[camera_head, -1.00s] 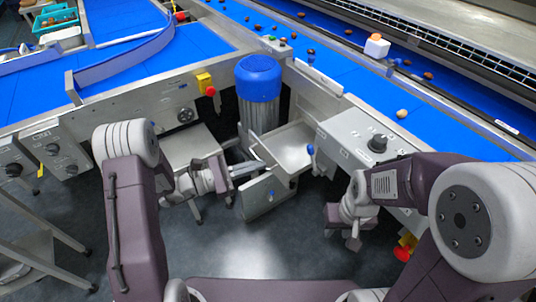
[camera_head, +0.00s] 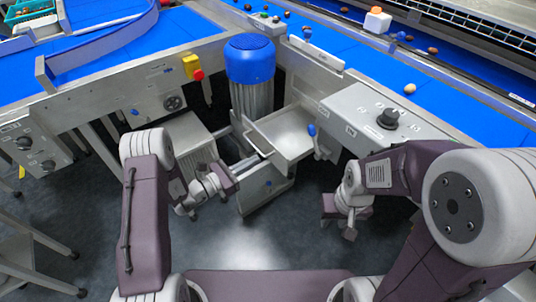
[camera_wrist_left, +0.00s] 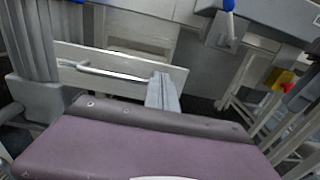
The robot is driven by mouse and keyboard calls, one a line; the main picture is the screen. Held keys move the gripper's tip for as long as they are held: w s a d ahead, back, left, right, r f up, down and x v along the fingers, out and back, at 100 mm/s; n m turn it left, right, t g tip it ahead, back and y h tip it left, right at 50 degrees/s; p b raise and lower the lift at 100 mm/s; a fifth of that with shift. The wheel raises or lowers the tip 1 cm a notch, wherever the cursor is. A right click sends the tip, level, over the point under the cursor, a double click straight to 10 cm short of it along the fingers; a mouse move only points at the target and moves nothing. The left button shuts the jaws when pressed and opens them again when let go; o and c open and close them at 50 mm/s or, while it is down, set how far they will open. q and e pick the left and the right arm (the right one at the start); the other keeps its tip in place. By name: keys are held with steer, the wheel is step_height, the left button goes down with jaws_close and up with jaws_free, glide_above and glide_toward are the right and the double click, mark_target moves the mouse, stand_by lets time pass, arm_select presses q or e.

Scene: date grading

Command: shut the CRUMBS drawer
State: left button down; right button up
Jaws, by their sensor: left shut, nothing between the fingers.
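In the left wrist view a pale panel with a bar handle (camera_wrist_left: 112,72) lies ahead of my left gripper (camera_wrist_left: 163,92), whose fingers are shut and empty. In the head view the left gripper (camera_head: 231,180) is just left of the panel; I cannot tell whether it touches. My right gripper (camera_head: 349,228) hangs to the right, apart from the drawer, its fingers unclear.
A blue-topped cylinder (camera_head: 249,62) stands behind the drawer. A control box (camera_head: 372,117) with a black knob is to the right. A red and yellow stop button (camera_head: 194,68) is at the left. Blue belts run behind. The grey floor in front is clear.

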mark_target(275, 148)
arm_select(q)
steer(key=b+x, duration=0.1)
steer(key=x, duration=0.5)
steer(key=shift+w+d, duration=0.25)
steer(key=shift+d, duration=0.05)
arm_select(e)
steer(key=shift+f, duration=0.65)
